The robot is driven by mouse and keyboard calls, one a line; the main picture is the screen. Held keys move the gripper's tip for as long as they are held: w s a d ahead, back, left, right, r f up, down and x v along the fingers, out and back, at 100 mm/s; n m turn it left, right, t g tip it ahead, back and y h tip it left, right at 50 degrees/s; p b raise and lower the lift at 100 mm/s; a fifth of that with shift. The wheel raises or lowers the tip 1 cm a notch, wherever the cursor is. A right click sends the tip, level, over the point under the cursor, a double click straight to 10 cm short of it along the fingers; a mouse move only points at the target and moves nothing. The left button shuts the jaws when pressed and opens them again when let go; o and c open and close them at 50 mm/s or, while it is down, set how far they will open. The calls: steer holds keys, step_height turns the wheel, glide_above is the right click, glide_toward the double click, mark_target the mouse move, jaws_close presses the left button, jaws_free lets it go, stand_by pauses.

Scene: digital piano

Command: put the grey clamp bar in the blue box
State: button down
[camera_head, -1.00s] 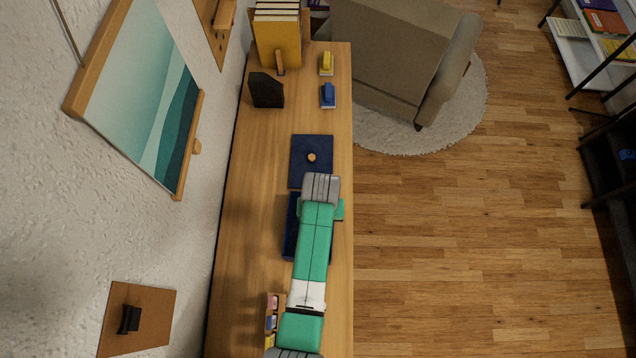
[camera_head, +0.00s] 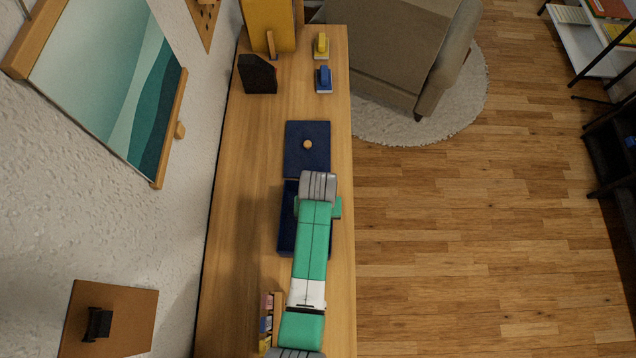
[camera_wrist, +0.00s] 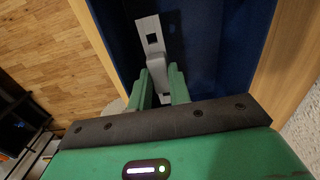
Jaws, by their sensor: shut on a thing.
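The blue box (camera_head: 289,235) stands open on the long wooden top, mostly hidden beneath my arm. Its dark blue inside also shows in the wrist view (camera_wrist: 215,45). The grey clamp bar (camera_wrist: 149,30) is a pale flat strip with square holes and a raised grip. My gripper (camera_wrist: 161,84) is shut on that grip, with one green finger on each side. In the wrist view the bar lies over the box's interior. I cannot tell whether it touches the floor of the box. In the head view my arm hides the bar.
A blue lid (camera_head: 307,165) with a round wooden knob lies just beyond the box. Farther back are a blue clip-like object (camera_head: 323,78), a yellow one (camera_head: 321,45) and a dark block (camera_head: 258,74). A small rack (camera_head: 271,318) stands near my arm's base. A wall runs along the left.

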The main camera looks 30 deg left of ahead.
steer(key=shift+f+b, duration=1.75)
steer(key=shift+f, duration=0.35)
steer(key=shift+r, duration=0.1)
steer(key=c, duration=1.2)
jaws_free()
steer(key=shift+c, duration=0.2)
step_height(320, 180, up, 10)
steer(key=p, duration=1)
